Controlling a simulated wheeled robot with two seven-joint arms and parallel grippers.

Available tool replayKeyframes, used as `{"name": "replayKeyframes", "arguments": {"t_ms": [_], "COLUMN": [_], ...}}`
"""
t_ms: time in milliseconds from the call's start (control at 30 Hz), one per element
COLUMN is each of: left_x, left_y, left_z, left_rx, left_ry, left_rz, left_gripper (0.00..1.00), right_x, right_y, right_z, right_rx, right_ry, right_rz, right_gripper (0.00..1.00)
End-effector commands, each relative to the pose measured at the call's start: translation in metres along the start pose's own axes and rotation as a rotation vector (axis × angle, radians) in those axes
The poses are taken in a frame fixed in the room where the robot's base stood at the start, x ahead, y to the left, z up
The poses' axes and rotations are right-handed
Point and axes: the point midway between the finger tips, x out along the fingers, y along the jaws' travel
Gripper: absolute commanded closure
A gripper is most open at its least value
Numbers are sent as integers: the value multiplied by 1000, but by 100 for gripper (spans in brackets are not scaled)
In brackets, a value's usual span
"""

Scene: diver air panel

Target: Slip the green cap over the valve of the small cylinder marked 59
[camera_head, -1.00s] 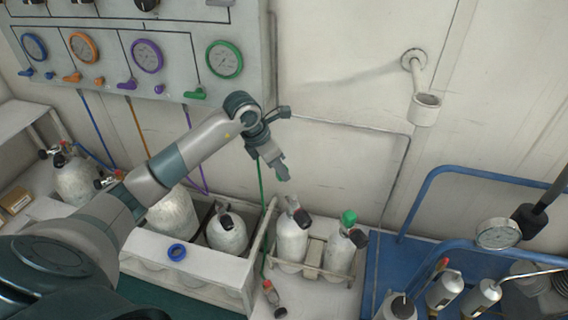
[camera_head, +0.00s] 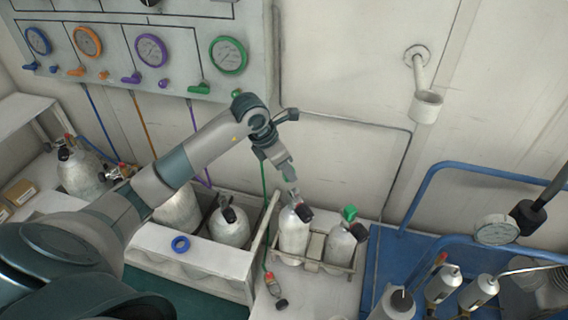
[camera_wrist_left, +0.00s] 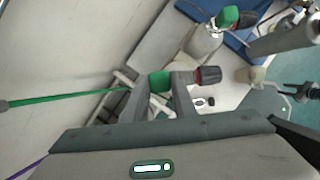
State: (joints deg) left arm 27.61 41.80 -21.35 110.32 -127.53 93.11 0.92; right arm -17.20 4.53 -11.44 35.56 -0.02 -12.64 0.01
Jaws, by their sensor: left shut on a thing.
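Two small white cylinders stand in a low rack (camera_head: 318,262). The left cylinder (camera_head: 294,236) has a dark knob on its valve. The right cylinder (camera_head: 341,248) wears a green cap on its valve (camera_head: 349,213). I cannot read a number on either. My left gripper (camera_head: 290,182) points down just above the left cylinder's valve. In the left wrist view its fingers (camera_wrist_left: 163,95) are shut on a green cap (camera_wrist_left: 159,82). The red and black valve knob (camera_wrist_left: 208,75) shows beside the right finger. I cannot tell whether the cap touches the valve. My right gripper is not clearly seen.
A white crate (camera_head: 195,268) with larger cylinders and a blue ring (camera_head: 180,244) is to the left. A hose end (camera_head: 275,290) lies in front of the rack. A blue trolley (camera_head: 385,265) with bottles stands right. The gauge panel (camera_head: 185,30) is behind.

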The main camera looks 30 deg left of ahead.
Motion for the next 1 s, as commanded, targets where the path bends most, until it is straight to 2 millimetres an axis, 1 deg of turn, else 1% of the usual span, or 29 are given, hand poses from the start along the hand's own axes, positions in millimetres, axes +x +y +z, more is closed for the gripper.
{"name": "replayKeyframes", "arguments": {"t_ms": [33,533,1000], "left_x": [-1,0,1], "left_y": [-4,-37,-42], "left_z": [1,0,-1], "left_rx": [1,1,1], "left_ry": [0,1,0], "left_rz": [-1,-2,0], "left_gripper": [96,96,96], "right_x": [-3,-18,-14], "right_y": [0,0,0], "right_z": [0,-2,-1], "right_rx": [0,0,0], "right_ry": [0,0,1], "right_rz": [0,0,0], "right_gripper": [62,62,62]}}
